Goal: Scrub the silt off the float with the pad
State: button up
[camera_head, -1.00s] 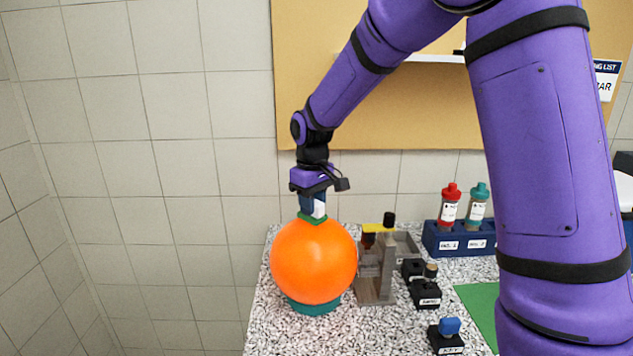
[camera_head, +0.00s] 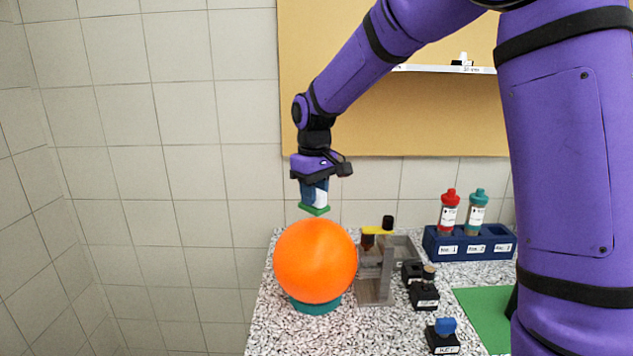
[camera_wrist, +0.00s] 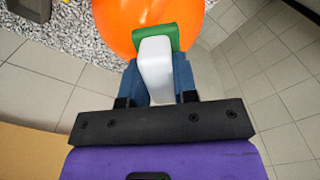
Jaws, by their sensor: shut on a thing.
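The float (camera_head: 315,262) is a smooth orange ball sitting on a teal ring base (camera_head: 316,305) at the left end of the speckled counter. It also shows at the top of the wrist view (camera_wrist: 150,14). I see no silt on the side facing me. My gripper (camera_head: 314,193) is shut on the pad, which has a white grip and a green scrubbing face (camera_head: 314,210). The pad's white body also shows between the fingers in the wrist view (camera_wrist: 156,68). The pad hangs just above the top of the float, with a small gap in the head view.
A grey stand with a yellow-handled tool (camera_head: 375,275) is close right of the float. Several small black blocks (camera_head: 424,296) stand beyond it. A blue rack (camera_head: 468,243) holds red-capped and teal-capped bottles. A green mat (camera_head: 483,312) lies at right. The counter's left edge is near the float.

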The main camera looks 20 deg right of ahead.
jog(key=shift+r, duration=1.35)
